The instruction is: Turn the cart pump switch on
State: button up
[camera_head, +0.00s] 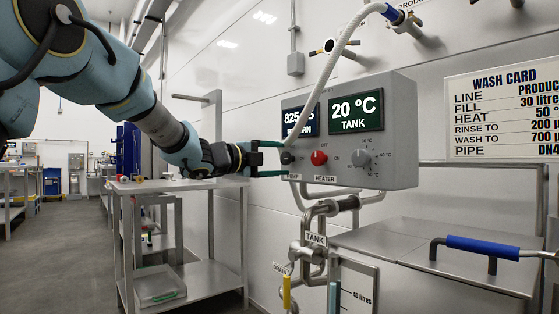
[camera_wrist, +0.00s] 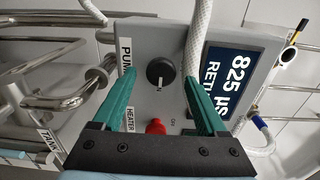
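The pump switch is a round black knob (camera_head: 287,157) at the left of the grey control box (camera_head: 400,120). In the wrist view the black knob (camera_wrist: 160,72) sits beside the PUMP label (camera_wrist: 126,58). Its pale mark points down in that picture, toward small lettering that looks like "ON". My gripper (camera_head: 284,159) is level with the knob in front of the panel. In the wrist view its green fingers (camera_wrist: 160,80) are apart, one on each side of the knob, with visible gaps. Contact with the panel cannot be told.
The red heater knob (camera_head: 319,157) is just right of the pump knob. A grey dial (camera_head: 362,157) is further right. Steel pipes (camera_head: 318,225) run below. A steel cart (camera_head: 205,270) stands under my arm.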

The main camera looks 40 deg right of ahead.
jog(key=a, duration=1)
jog(key=shift+w+a+p, duration=0.3)
jog(key=shift+a, duration=0.1)
